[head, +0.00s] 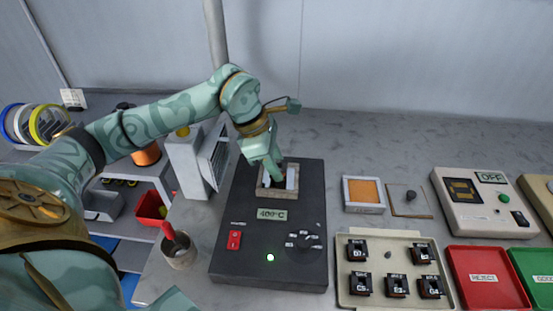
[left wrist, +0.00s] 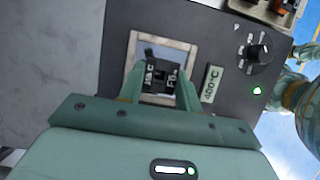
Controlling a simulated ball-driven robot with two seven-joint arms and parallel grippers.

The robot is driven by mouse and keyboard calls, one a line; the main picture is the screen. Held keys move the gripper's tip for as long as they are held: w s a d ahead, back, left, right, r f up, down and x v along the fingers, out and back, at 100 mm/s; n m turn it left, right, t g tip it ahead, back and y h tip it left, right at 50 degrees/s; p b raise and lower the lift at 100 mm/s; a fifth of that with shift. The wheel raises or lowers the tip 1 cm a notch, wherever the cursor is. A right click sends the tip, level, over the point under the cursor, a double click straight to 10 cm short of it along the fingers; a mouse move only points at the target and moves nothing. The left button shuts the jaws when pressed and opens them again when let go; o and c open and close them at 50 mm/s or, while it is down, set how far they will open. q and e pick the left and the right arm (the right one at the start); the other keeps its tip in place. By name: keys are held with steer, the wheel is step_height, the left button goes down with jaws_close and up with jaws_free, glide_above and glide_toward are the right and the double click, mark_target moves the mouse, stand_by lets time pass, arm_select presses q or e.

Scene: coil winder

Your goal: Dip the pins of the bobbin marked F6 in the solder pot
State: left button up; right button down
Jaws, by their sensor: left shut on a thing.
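My left gripper (head: 277,172) is over the solder pot (head: 265,191), a light square frame around a bright pool in a black unit. In the left wrist view my left gripper (left wrist: 158,92) is shut on a small black bobbin (left wrist: 159,76). Its white label seems to start with F; the second character is hard to read. The bobbin overlaps the pot's opening (left wrist: 135,52) in that view. Its pins are hidden, so I cannot tell whether they touch the solder. In the head view the gripper mostly hides the bobbin. My right gripper is not in view.
The black unit (head: 232,262) shows 400°C and a lit lamp. To its right are an orange pad (head: 363,192), a bobbin tray (head: 397,235), a red reject tray (head: 487,257) and a tester (head: 480,220). A cup (head: 180,256) stands on the left.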

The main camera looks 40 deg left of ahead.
arm_select(q)
steer(key=shift+r, duration=0.1)
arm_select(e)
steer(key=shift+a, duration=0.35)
arm_select(q)
steer(key=shift+f, duration=0.25)
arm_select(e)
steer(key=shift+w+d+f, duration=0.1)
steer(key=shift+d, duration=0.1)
arm_select(q)
steer(key=shift+f+b, duration=0.4)
steer(key=shift+f, duration=0.15)
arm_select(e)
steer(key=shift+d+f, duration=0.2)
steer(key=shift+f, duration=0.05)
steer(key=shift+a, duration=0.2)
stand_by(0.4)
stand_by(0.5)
